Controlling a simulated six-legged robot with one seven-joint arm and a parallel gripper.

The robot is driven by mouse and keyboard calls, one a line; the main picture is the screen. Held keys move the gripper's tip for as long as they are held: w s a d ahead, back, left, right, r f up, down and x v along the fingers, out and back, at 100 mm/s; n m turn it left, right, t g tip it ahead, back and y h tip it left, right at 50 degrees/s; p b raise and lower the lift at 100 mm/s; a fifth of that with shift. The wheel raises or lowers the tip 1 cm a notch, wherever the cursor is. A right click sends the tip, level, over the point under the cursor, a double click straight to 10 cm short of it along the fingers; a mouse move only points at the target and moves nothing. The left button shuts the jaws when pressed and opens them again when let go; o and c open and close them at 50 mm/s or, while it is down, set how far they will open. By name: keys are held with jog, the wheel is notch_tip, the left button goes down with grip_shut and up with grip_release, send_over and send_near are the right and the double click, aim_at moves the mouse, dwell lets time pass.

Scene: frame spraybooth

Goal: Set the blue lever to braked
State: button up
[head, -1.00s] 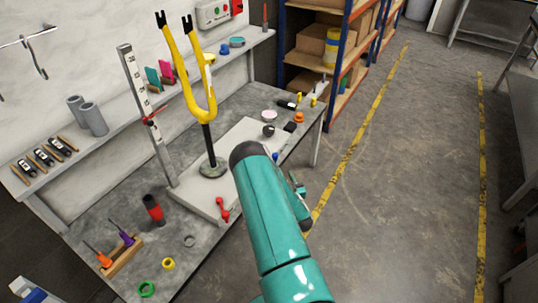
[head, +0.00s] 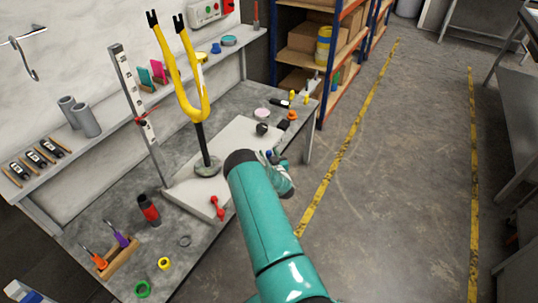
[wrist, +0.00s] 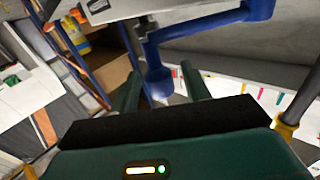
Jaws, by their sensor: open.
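The blue lever (wrist: 158,80) shows in the wrist view as a bent blue bar with a rounded end hanging down. That end appears between the two green fingers of my gripper (wrist: 161,70), which are open with a gap on both sides. I cannot tell how deep it sits between them. The bar runs from there up to the right. In the head view a small blue bit (head: 269,154) shows at the bench edge beside my arm. My gripper (head: 284,180) is mostly hidden behind my teal arm there. Markings for the lever's positions are not readable.
The workbench (head: 100,215) holds a yellow fork (head: 184,75) on a stand, a red-black bottle (head: 149,210) and a red tool (head: 217,207). Shelves with boxes (head: 312,38) stand behind. The floor (head: 400,190) to the right is clear.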

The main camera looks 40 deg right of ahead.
grip_shut()
jog(key=shift+s+a+m+g+h, duration=0.6)
jog(key=shift+m+h, duration=0.2)
jog(key=shift+h, duration=0.3)
jog(key=shift+s+a+m+g+h, duration=0.5)
jog(key=shift+m+g+h, duration=0.25)
jog(key=shift+h, duration=0.35)
jog(key=shift+s+a+m+g+h, duration=0.35)
jog(key=shift+a+m+g+h, duration=0.35)
jog(key=shift+m+g+h, duration=0.3)
jog(key=shift+s+a+m+g+h, duration=0.25)
jog(key=shift+a+m+g+h, duration=0.4)
jog(key=shift+g, duration=0.3)
jog(key=shift+s+a+m+g+h, duration=0.2)
jog(key=shift+a+m+g+h, duration=0.4)
jog(key=shift+m+g, duration=0.3)
jog(key=shift+s+a+m+g+h, duration=0.25)
jog(key=shift+a+m+g+h, duration=0.35)
jog(key=shift+g, duration=0.4)
